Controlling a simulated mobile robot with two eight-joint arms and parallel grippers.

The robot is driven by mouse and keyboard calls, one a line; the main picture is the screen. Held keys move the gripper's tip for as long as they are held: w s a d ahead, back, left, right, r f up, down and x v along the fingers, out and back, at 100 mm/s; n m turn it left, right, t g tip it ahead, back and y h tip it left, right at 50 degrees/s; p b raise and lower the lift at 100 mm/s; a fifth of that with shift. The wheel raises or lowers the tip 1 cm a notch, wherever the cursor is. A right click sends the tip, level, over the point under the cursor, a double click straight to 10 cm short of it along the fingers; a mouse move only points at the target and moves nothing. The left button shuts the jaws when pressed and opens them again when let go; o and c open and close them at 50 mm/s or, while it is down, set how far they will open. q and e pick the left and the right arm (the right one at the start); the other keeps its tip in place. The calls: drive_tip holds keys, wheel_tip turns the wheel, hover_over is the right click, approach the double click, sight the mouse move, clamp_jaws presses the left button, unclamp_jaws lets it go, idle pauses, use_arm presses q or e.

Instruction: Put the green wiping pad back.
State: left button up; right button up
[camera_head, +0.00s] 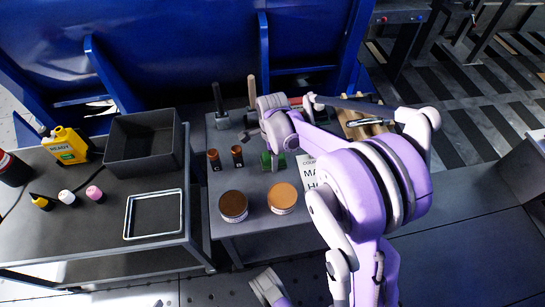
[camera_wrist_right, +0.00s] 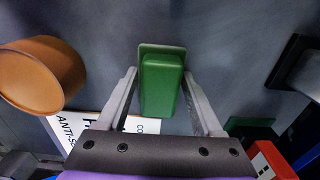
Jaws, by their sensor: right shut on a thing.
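The green wiping pad (camera_wrist_right: 161,85) is a green block with a wider plate at its far end. In the right wrist view, it sits between the two fingers of my right gripper (camera_wrist_right: 160,76), which is shut on it. In the head view, my right wrist hangs over the middle table and hides most of the fingers; green (camera_head: 267,161) shows just below it. I cannot tell whether the pad touches the table. A second green piece (camera_wrist_right: 250,126) lies right of the fingers in the wrist view, partly hidden.
Two round brown-topped tins (camera_head: 233,206) stand at the middle table's front. A printed card (camera_head: 308,172) lies right of the pad. Two small brown-capped bottles (camera_head: 237,156) stand left. The left table holds a black bin (camera_head: 146,143), a metal tray (camera_head: 153,213) and a yellow jug (camera_head: 66,145).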

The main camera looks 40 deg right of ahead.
drive_tip(key=shift+s+a+f, duration=0.15)
drive_tip(key=shift+f, duration=0.3)
drive_tip(key=o, duration=1.4)
drive_tip(key=shift+o, duration=0.2)
wheel_tip(320, 180, up, 12)
drive_tip(key=p, duration=0.3)
drive_tip(key=shift+r, duration=0.2)
drive_tip(key=s+a+f+n+t, duration=0.2)
drive_tip(key=s+a+n+t, duration=0.2)
drive_tip(key=s+a+n, duration=1.1)
drive_tip(key=s+n, duration=0.2)
drive_tip(key=n, duration=0.6)
drive_tip(key=shift+a+f+n+t, duration=0.2)
drive_tip(key=shift+n+t, duration=0.1)
drive_tip(key=shift+n, duration=0.1)
